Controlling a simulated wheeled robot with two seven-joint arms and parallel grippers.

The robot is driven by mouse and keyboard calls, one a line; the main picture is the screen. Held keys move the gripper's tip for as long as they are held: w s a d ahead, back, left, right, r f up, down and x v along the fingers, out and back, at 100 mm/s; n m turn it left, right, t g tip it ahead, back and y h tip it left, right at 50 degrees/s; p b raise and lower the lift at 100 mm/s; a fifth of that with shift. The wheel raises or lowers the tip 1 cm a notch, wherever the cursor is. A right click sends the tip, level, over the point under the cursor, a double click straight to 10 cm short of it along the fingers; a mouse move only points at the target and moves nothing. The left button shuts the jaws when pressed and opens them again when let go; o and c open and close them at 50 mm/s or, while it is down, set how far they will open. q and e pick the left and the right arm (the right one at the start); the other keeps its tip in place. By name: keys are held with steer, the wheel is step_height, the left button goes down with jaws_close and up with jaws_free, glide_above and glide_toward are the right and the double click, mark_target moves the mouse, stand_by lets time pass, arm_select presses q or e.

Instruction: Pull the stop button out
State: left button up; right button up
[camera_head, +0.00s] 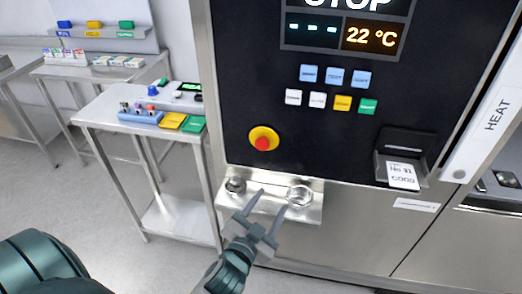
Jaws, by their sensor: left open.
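The stop button (263,143) is a red knob on a round yellow base, low on the left of the dark machine panel. My left gripper (272,201) is open and empty. Its two fingers point up toward the panel, below the button and apart from it, in front of a small metal shelf. My right gripper is not in the picture.
The metal shelf (262,208) juts out under the button, with a round metal part (299,195) on its right. A label holder (403,173) is at the panel's lower right. A side table (95,112) with coloured items stands at left. A HEAT sign (489,120) is at right.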

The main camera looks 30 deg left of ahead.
mark_target(262, 146)
arm_select(q)
steer(key=s+a+r+m+t+y, duration=0.1)
steer(key=s+a+r+y, duration=0.2)
steer(key=r, duration=0.4)
steer(key=shift+s+a+r+m+y+b, duration=0.3)
steer(key=shift+s+a, duration=0.25)
steer(key=shift+s, duration=0.45)
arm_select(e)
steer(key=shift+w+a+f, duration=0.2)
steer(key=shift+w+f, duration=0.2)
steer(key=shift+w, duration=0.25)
arm_select(q)
steer(key=shift+w, duration=0.1)
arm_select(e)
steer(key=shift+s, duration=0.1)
